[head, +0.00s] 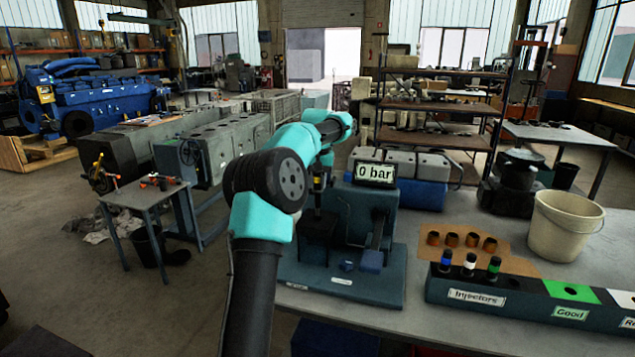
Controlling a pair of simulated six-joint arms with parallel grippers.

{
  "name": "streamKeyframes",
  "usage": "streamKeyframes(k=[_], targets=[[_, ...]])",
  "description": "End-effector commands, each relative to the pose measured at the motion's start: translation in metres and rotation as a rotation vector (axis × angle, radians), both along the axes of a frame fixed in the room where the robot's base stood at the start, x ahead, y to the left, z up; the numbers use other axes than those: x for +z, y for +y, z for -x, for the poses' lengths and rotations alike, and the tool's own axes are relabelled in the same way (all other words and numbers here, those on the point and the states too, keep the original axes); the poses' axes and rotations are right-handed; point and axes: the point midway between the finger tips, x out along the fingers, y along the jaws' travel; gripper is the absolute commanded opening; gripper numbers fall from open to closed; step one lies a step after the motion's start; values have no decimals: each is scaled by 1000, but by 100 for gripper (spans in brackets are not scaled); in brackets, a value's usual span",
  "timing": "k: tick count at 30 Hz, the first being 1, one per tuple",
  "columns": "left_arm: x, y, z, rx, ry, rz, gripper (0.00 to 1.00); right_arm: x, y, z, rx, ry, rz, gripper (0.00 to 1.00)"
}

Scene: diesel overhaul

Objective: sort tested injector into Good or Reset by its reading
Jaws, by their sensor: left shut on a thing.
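My left arm reaches in from the bottom to the test stand (345,285). Its gripper (318,178) is shut on a small dark injector (317,198), upright at the stand's left part; the arm partly hides it, and I cannot tell whether it is seated. At the right is a long dark box (465,297) labelled "Injectors", holding injectors with a blue (446,256), a white (470,259) and a green (494,263) band. Beside them is a green "Good" section (571,291). A label starting with "R" (628,322) is cut off at the right edge.
Several copper-coloured pieces (452,240) lie on a brown mat (510,262) behind the box. A cream bucket (565,225) stands at the bench's back right. The grey bench (425,215) is clear between stand and mat. A small side table (145,190) stands left.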

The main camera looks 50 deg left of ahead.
Motion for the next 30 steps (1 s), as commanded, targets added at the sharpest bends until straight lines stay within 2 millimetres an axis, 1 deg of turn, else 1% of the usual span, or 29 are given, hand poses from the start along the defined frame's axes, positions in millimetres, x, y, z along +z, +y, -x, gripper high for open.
streamKeyframes(k=[30], targets=[[-26, 0, 0, 0, -1, -1, 0, 0, 0, 0, 0, 0, 0, 43]])
